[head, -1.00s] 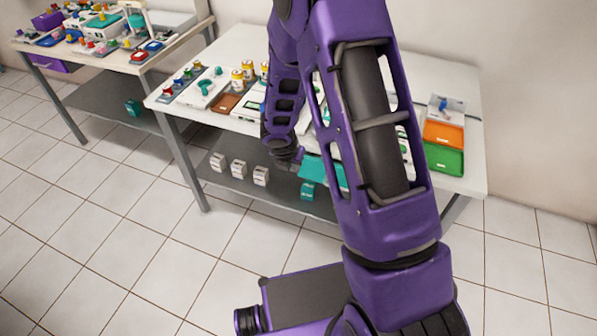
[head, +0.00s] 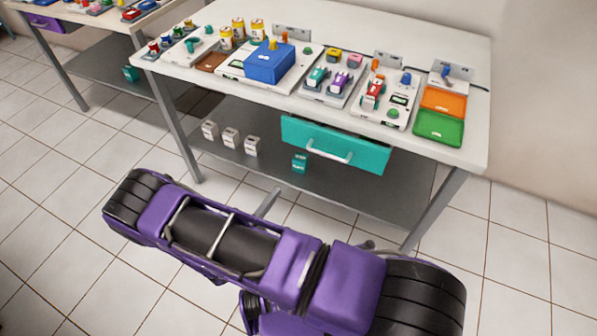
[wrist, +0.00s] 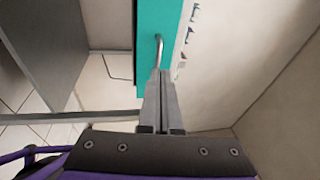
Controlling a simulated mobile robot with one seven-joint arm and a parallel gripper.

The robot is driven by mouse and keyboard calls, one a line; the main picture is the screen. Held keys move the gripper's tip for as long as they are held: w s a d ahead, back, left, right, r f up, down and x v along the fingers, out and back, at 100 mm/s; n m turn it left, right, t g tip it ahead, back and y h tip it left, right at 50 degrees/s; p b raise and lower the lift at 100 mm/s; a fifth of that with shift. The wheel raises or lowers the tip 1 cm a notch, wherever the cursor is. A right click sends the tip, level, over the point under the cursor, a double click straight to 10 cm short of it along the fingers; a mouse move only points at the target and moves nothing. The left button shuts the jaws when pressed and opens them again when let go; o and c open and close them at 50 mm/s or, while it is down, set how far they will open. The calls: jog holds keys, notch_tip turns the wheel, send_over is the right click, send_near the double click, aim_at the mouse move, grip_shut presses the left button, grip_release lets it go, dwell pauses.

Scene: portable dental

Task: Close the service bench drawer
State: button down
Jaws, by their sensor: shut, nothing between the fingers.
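The service bench drawer (head: 335,146) has a teal front with a pale bar handle (head: 330,156) and hangs under the white bench top. Its front stands near the bench's front edge; I cannot tell exactly how far it is out. In the wrist view the teal front (wrist: 147,75) and its handle (wrist: 159,48) are ahead of my gripper (wrist: 160,74). The gripper is shut and empty, its fingers pointing toward the handle; contact is not clear.
The bench top (head: 420,45) holds a blue box (head: 270,65), orange (head: 443,102) and green (head: 438,128) trays and several devices. Bench legs flank the drawer; tiled floor is open at left.

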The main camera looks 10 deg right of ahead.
send_near(310, 143)
jog(key=x, duration=0.4)
jog(key=shift+s+d, duration=0.15)
jog(key=shift+d, duration=0.45)
jog(key=w+d, duration=0.1)
jog(key=w+d+b, duration=0.1)
jog(key=w, duration=0.1)
jog(key=shift+w+d+f, duration=0.15)
jog(key=shift+w+d, duration=0.05)
jog(key=shift+d, duration=0.05)
jog(key=shift+w+d+r, duration=0.25)
jog(key=shift+w, duration=0.15)
